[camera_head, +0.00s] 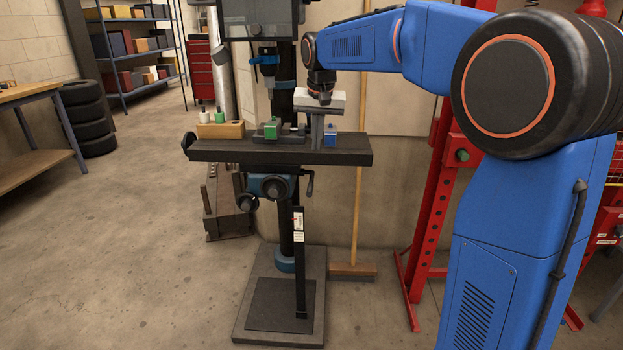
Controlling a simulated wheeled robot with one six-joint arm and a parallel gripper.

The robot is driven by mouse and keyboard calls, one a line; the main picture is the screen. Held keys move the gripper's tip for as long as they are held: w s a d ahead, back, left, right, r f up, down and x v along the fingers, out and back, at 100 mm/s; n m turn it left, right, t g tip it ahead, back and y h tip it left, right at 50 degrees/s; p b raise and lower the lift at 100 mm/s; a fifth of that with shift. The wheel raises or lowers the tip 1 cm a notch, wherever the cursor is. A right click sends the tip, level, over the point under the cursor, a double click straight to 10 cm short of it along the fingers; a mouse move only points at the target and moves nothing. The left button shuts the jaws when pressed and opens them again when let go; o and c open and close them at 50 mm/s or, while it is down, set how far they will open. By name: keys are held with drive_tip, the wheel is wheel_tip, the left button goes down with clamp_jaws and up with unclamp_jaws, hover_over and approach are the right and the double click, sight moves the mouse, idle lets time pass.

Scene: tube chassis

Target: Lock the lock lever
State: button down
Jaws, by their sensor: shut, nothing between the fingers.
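A drill press stands in the middle of the view, with a dark table (215,152) on its column. A small dark lever (310,183) hangs below the table, right of the blue bracket (271,184). A dark knobbed handle (188,142) also shows at the table's left end. I cannot tell for certain which is the lock lever, or its setting. My gripper (317,145) is shut and empty, pointing down over the right part of the tabletop, above the small lever. I cannot tell whether its fingertips touch the table.
A green-topped vise (270,129), a wooden block (220,130) and a small blue item (330,136) sit on the table, the blue item close beside my gripper. A broom (355,270) and red frame (436,190) stand at right.

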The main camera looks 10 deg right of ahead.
idle(0.3)
approach(311, 191)
drive_tip(key=w+f, duration=0.2)
drive_tip(key=f, duration=0.1)
drive_tip(key=w+d+f, duration=0.1)
drive_tip(key=w+f, duration=0.1)
drive_tip(key=shift+w+f, duration=0.1)
drive_tip(key=shift+f, duration=0.1)
drive_tip(key=shift+a+f, duration=0.1)
drive_tip(key=shift+f, duration=0.15)
drive_tip(key=shift+s+a+f+t, duration=0.1)
drive_tip(key=shift+s+f+t, duration=0.2)
drive_tip(key=shift+f, duration=0.2)
drive_tip(key=shift+s+a+f+t, duration=0.1)
drive_tip(key=shift+s+f+t, duration=0.05)
drive_tip(key=shift+f+t, duration=0.3)
drive_tip(key=shift+s+f+t+h, duration=0.2)
drive_tip(key=shift+f+t+h, duration=0.35)
drive_tip(key=shift+f, duration=0.65)
wheel_tip(311, 191, down, 8)
drive_tip(key=shift+w+f, duration=0.25)
drive_tip(key=shift+w, duration=0.25)
drive_tip(key=shift+d+f, duration=0.1)
drive_tip(key=shift+d, duration=0.1)
